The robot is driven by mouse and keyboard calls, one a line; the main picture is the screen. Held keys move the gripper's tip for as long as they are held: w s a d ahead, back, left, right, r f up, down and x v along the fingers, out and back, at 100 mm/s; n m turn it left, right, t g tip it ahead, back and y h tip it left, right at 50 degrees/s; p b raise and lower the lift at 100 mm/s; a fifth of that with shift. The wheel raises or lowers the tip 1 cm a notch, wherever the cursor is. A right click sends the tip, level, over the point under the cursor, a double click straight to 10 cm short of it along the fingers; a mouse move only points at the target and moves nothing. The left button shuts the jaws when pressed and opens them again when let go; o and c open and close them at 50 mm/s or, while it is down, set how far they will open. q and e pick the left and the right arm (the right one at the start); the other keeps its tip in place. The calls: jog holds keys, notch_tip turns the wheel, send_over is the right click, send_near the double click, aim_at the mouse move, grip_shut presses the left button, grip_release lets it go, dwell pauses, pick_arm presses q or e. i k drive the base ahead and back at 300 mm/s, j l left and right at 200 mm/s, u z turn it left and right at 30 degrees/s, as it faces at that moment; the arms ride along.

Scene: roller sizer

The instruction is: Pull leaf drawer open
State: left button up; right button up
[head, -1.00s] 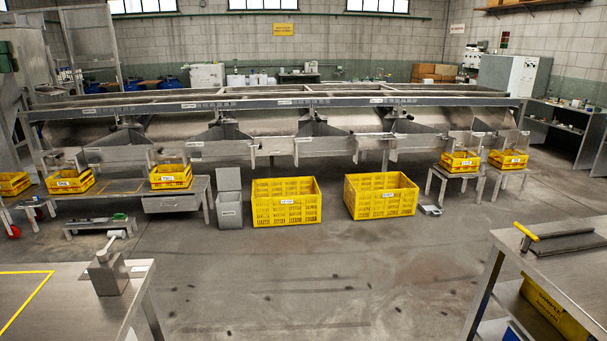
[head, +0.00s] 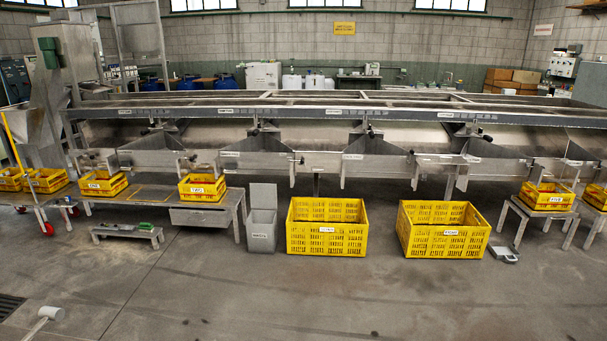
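A grey metal drawer (head: 200,217) sits under the right part of a low metal bench (head: 150,208) at the left of the head view. Its front panel faces me and looks shut under the bench top. I cannot read a label on it, so I cannot tell for sure that it is the leaf drawer. Neither of my grippers is in view.
The long roller sizer (head: 320,160) spans the back. A grey lidded bin (head: 262,230) and two large yellow crates (head: 327,229) (head: 444,231) stand right of the bench. A low stool (head: 128,233) stands before it. Floor in front is clear.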

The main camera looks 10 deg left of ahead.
aim_at(180, 216)
jog(key=i+u, duration=0.2)
jog(key=i, duration=0.7)
jog(key=i+l+u, duration=0.2)
jog(key=i, duration=0.75)
jog(key=i+j+u, duration=0.25)
jog(key=i+u, duration=0.15)
jog(key=i+j+u, duration=0.1)
jog(key=i+u, duration=0.3)
jog(key=i, duration=0.2)
jog(key=i+l+u, duration=0.1)
jog(key=i+u, duration=0.3)
jog(key=i+l+u, duration=0.25)
jog(key=i+u, duration=0.15)
jog(key=i, duration=0.2)
